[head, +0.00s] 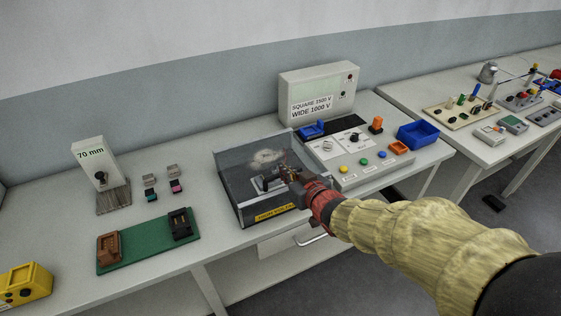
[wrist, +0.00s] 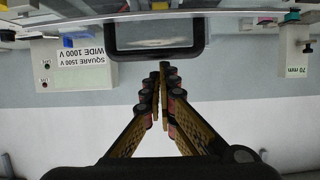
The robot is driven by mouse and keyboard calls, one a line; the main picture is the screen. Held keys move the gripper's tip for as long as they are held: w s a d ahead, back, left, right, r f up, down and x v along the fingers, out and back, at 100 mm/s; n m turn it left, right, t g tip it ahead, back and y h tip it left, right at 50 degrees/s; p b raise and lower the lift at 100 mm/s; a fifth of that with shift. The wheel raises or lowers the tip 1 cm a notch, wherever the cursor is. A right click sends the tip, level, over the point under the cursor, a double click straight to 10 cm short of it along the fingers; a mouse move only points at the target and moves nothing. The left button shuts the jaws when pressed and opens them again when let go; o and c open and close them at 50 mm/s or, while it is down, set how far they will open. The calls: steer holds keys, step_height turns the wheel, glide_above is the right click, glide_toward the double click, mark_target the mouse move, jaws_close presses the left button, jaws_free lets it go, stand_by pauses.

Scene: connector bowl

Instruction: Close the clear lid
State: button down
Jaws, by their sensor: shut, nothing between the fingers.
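The dark box (head: 240,211) stands at the middle of the bench with a yellow warning label (head: 275,212) on its front. Its clear lid (head: 236,160) shows as a see-through panel toward the back and seems raised; its exact angle is hard to tell. A pale smear shows on the panel. My gripper (head: 281,172) is over the right part of the box, shut and empty, partly covering the inside. In the wrist view, the shut fingertips (wrist: 164,68) point at a dark rounded frame (wrist: 155,52); whether they touch it I cannot tell.
The control panel (head: 368,158) stands close to the right of the box, with a grey display unit (head: 318,88) behind. A blue bin (head: 417,134) is farther right. A green mat (head: 148,243) and a 70 mm block (head: 92,162) are left. Bare bench lies between mat and box.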

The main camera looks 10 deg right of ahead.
steer(key=shift+s+d+f+b, duration=0.1)
steer(key=shift+s+f+b, duration=0.15)
steer(key=shift+f, duration=0.5)
steer(key=shift+s+f+b, duration=0.15)
steer(key=shift+f+b, duration=0.2)
steer(key=shift+f, duration=0.35)
